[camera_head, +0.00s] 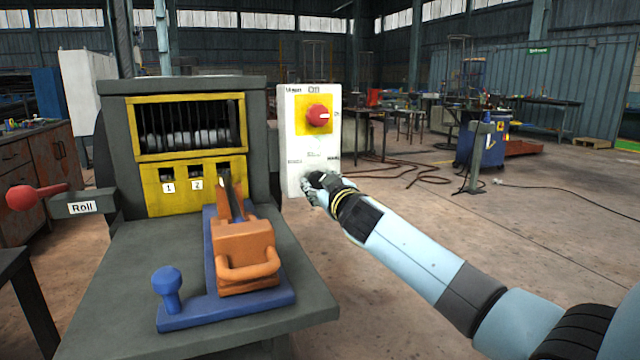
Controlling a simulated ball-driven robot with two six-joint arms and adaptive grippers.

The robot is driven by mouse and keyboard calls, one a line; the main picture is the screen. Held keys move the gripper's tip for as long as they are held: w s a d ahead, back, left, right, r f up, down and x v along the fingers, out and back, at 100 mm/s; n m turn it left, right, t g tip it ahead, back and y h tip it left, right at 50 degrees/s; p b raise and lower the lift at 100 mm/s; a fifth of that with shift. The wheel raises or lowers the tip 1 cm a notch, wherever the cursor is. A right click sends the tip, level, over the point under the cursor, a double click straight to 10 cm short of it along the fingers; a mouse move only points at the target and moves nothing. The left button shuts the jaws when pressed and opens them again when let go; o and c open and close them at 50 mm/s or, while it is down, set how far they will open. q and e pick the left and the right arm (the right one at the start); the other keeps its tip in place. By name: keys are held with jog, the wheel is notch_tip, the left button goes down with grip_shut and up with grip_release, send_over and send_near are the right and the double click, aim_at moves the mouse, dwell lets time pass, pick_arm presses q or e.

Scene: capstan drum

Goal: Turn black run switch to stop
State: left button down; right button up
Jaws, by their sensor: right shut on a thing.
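A pale control panel (294,130) stands to the right of the grey machine. It carries a red knob (318,115) on a yellow square in its upper half. The black run switch (317,179) is at the panel's lower part, mostly hidden by my right gripper. My right gripper (312,184) reaches in from the right and is shut on the black switch. Small labels sit just above the switch; I cannot read them, and I cannot tell which way the switch points. My left gripper is not in view.
The floor to the right is open, with hoses farther back.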

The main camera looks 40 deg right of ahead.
jog(key=n, duration=0.4)
jog(key=shift+p, duration=0.3)
jog(key=shift+n+p, duration=0.3)
jog(key=shift+n, duration=1.4)
jog(key=o, duration=1.2)
jog(key=v, duration=1.2)
jog(key=shift+d, duration=0.1)
